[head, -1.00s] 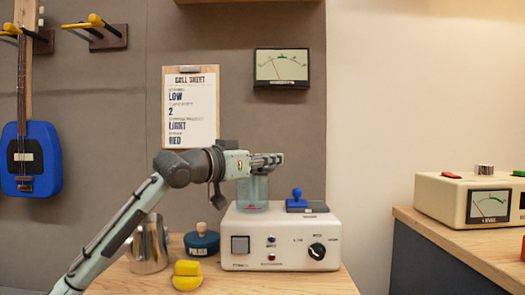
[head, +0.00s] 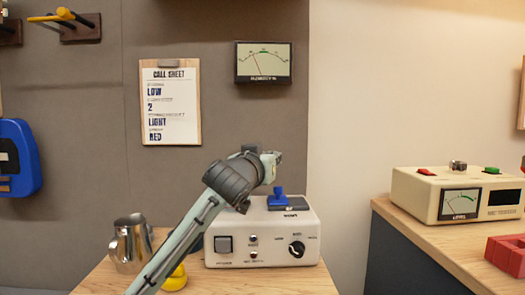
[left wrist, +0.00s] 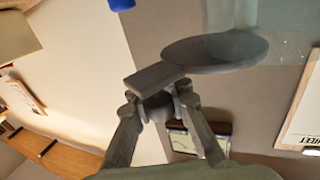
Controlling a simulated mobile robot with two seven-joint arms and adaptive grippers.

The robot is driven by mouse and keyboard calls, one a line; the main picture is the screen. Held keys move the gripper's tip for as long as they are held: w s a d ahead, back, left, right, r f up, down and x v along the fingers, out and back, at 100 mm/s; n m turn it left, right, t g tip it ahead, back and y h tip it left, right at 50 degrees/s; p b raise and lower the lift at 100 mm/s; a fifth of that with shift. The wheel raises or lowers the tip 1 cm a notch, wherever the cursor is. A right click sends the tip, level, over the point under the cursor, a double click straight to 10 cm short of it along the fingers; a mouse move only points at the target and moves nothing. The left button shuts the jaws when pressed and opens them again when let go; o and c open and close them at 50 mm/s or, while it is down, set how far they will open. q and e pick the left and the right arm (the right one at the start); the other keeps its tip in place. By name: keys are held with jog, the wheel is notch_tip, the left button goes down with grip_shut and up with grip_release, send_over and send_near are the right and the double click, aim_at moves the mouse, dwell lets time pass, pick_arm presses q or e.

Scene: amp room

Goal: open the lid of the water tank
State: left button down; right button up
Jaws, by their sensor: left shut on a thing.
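My left gripper (head: 272,163) is above the white control box (head: 262,245) in the head view, where my arm hides the water tank. In the left wrist view, my left gripper (left wrist: 160,105) is shut on the tab of a round grey lid (left wrist: 215,50). Part of the clear tank (left wrist: 285,35) shows beside the lid at the top right. I cannot tell whether the lid still touches the tank's rim. My right gripper is not in view.
A metal pitcher (head: 130,243) and a yellow object (head: 175,280) are on the wooden table to the left. A cream meter unit (head: 457,196) and a red block (head: 507,255) sit on the right counter.

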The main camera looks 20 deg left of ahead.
pick_arm(q)
jog(key=w+n+g+y, duration=0.2)
jog(key=y, duration=0.1)
jog(key=w+n+g+y, duration=0.2)
jog(key=w+n+y, duration=0.1)
jog(key=y, duration=0.1)
jog(key=w+a+n+g+y, duration=0.1)
jog(key=w+n+g+y, duration=0.1)
jog(key=w+n+y, duration=0.1)
jog(key=shift+w+y+b, duration=0.1)
jog(key=shift+y+b, duration=0.25)
jog(key=shift+y, duration=0.35)
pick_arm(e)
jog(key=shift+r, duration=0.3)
pick_arm(q)
jog(key=c, duration=1.5)
grip_release()
jog(key=shift+o, duration=0.2)
jog(key=shift+d, duration=0.1)
jog(key=v, duration=1.1)
jog(key=shift+s+d, duration=0.25)
jog(key=shift+s, duration=0.05)
